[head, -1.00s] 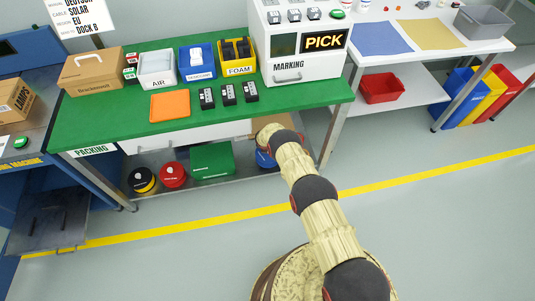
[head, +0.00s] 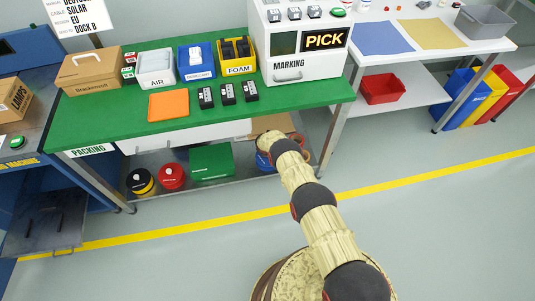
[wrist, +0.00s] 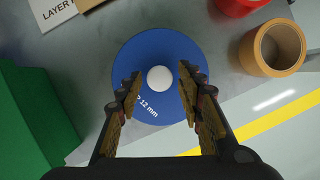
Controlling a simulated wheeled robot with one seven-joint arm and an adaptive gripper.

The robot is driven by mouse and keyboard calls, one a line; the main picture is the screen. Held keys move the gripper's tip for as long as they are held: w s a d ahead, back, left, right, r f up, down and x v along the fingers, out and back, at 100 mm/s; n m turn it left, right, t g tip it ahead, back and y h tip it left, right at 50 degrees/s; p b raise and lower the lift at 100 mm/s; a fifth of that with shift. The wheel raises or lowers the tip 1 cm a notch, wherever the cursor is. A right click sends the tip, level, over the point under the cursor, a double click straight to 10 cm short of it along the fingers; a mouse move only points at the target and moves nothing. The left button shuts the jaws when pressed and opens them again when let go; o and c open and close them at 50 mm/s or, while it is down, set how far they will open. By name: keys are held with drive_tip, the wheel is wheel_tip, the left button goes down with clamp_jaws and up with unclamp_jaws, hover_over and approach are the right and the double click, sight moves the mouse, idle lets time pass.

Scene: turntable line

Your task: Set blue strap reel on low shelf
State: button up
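The blue strap reel (wrist: 150,53) lies flat on the grey low shelf (wrist: 102,38) under the green packing table, with a white round hub at its centre and "12 mm" lettering on its face. In the head view only part of the blue reel (head: 263,160) shows beside my arm. My gripper (wrist: 160,78) is open over the reel, with one finger on each side of the white hub and a gap to it. Whether the fingertips touch the reel's face cannot be told. The gripper is hidden behind the arm in the head view.
A green box (wrist: 28,120) stands left of the reel. A brown tape roll (wrist: 278,47) and a red item (wrist: 240,5) are to its right. Black and red reels (head: 172,176) stand farther left on the shelf. The floor in front is clear.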

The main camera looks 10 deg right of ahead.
drive_tip(key=shift+o, duration=0.2)
drive_tip(key=shift+r, duration=0.2)
drive_tip(key=p+v, duration=0.5)
drive_tip(key=v, duration=0.2)
drive_tip(key=shift+s+r, duration=0.1)
idle(0.5)
